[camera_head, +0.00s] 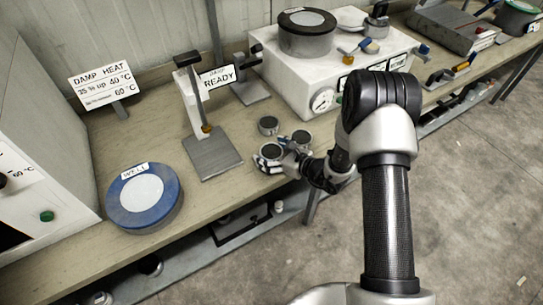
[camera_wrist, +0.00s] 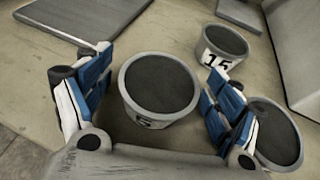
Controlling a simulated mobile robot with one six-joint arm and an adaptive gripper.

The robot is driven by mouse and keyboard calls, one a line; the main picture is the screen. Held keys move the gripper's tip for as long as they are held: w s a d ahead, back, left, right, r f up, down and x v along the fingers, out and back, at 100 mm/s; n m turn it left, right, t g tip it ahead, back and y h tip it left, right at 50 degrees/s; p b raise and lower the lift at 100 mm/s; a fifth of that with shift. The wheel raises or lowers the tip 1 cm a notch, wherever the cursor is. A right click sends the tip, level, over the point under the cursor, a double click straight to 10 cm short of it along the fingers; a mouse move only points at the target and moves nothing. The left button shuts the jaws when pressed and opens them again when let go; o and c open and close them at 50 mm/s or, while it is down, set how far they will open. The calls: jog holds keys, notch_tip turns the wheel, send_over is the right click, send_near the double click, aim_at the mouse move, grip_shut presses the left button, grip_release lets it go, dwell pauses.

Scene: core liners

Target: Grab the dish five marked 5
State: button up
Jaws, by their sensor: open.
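The dish marked 5 (camera_wrist: 158,82) is a round grey cup with a dark top. Its label is partly cut off by my gripper's body at the bottom of the wrist view. My gripper (camera_wrist: 150,98) is open, with one blue-and-white finger on each side of this dish; I cannot tell whether either touches it. In the head view, the dish (camera_head: 271,151) sits near the bench's front edge, with my gripper (camera_head: 273,158) around it. A dish marked 15 (camera_wrist: 222,46) stands beyond it. A third dish (camera_wrist: 274,132), its label not visible, stands just outside the right finger.
The other dishes (camera_head: 268,125) (camera_head: 301,138) stand close by. A stand with a flat grey base (camera_head: 213,156) is to the left, and a blue-rimmed WELL disc (camera_head: 124,213) farther left. A white box with a gauge (camera_head: 290,85) is behind. The bench edge is close.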

jog(key=shift+c, duration=0.2)
jog(key=c, duration=1.2)
